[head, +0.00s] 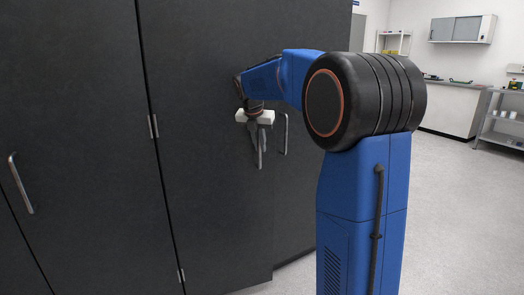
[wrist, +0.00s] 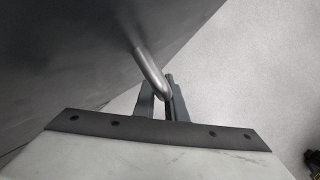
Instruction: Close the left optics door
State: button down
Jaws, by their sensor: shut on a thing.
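The left optics door (head: 205,190) is a dark grey panel in the head view, with hinges on its left side. Its lower right corner stands out in front of the neighbouring panel, so it looks slightly ajar. My gripper (head: 261,145) is at the door's right side, shut on its bar handle (head: 261,158). In the wrist view the silver handle (wrist: 150,68) runs down between the two grey fingers of my gripper (wrist: 163,98). The dark door face (wrist: 75,65) fills the upper left there. The handle's lower end is hidden by the fingers.
A neighbouring dark panel (head: 302,200) with its own handle (head: 285,134) is just right of the held door. Another door (head: 75,150) with a handle (head: 20,183) is at the left. Pale floor (head: 455,220) is open at the right, before a counter and shelf (head: 505,118).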

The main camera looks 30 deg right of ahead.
jog(key=w+d+n, duration=0.1)
jog(key=w, duration=0.6)
jog(key=shift+d+n, duration=0.15)
jog(key=shift+n, duration=0.15)
jog(key=shift+r+t, duration=0.1)
jog(key=shift+t, duration=0.2)
jog(key=c, duration=1.8)
grip_release()
jog(key=shift+w, duration=0.15)
jog(key=v, duration=1.7)
jog(key=shift+d+r, duration=0.3)
